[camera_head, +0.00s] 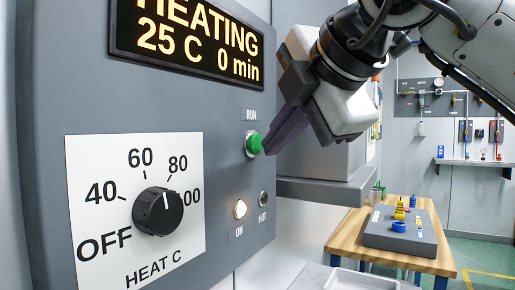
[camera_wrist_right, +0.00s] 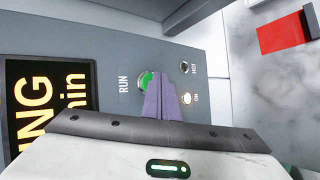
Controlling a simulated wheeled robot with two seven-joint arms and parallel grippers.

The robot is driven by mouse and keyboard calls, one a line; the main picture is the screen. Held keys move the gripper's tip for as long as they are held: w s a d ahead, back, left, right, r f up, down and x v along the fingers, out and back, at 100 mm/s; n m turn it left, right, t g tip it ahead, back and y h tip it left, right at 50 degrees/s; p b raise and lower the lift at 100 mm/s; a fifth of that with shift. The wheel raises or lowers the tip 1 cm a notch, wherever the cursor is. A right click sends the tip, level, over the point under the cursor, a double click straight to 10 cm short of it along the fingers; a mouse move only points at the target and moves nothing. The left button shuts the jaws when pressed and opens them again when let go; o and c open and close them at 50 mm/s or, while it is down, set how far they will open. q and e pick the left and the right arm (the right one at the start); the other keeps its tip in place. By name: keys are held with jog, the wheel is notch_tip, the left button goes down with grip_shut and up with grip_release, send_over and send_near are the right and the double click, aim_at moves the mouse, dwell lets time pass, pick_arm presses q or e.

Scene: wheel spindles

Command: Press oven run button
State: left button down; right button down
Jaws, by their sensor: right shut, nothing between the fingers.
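The green run button (camera_head: 253,144) sits on the grey oven panel under the label RUN. It also shows in the right wrist view (camera_wrist_right: 146,78), partly covered by my fingers. My right gripper (camera_head: 268,147) is shut and empty, its purple fingertips at the button's right side. They look to be touching it or very close; I cannot tell if it is pressed in. The fingers also show in the right wrist view (camera_wrist_right: 162,82). The display (camera_head: 190,35) reads HEATING, 25 C, 0 min. My left gripper is not in view.
The heat knob (camera_head: 158,211) is on a white dial plate at lower left. The ON lamp (camera_head: 240,209) glows; the HOT lamp (camera_head: 263,198) is dark. A wooden table (camera_head: 440,264) with a grey block stands at lower right. A grey ledge (camera_head: 320,190) juts out behind the panel.

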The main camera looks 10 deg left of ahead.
jog(key=shift+s+d, duration=0.2)
jog(key=shift+d, duration=0.15)
jog(key=shift+d, duration=0.1)
jog(key=d+b, duration=0.1)
jog(key=s+d+b, duration=0.1)
jog(key=d, duration=0.1)
jog(key=s+d+b, duration=0.1)
jog(key=shift+d, duration=0.2)
dwell(0.8)
